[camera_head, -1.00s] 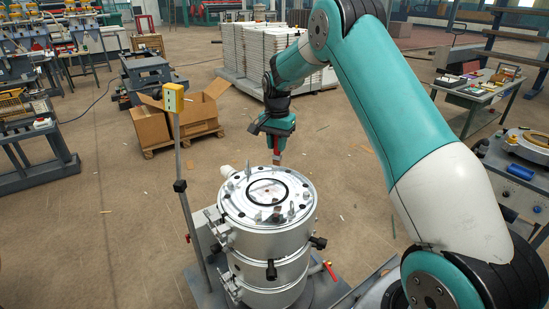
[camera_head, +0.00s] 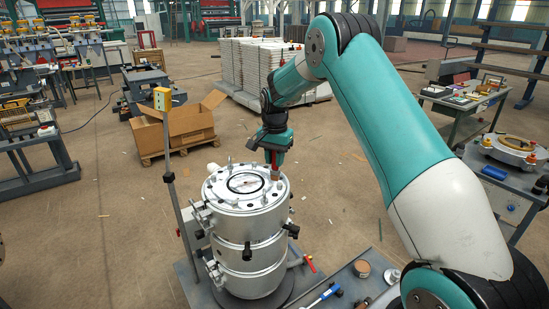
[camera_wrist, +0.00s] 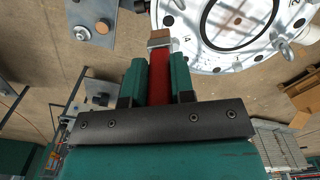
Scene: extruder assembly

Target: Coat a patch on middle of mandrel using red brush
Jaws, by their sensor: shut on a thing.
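The metal extruder die (camera_head: 250,245) stands upright as a stacked cylinder on a grey base. The mandrel (camera_head: 245,182) is the pale disc inside a black ring in its top face; in the wrist view it is cut off by the top edge (camera_wrist: 222,28). My gripper (camera_head: 276,152) is above the far right part of the die's top. It is shut on the red brush (camera_wrist: 160,78), whose bristle end points toward the die. In the wrist view the bristles lie beside the die's rim, off the mandrel. I cannot tell whether they touch anything.
Bolts and fittings stick up around the die's top face. A pole with a yellow box (camera_head: 162,99) stands left of it. A blue-handled tool (camera_head: 325,294) and a small pot (camera_head: 362,269) lie on the cart at lower right. Open cardboard boxes (camera_head: 190,122) sit behind.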

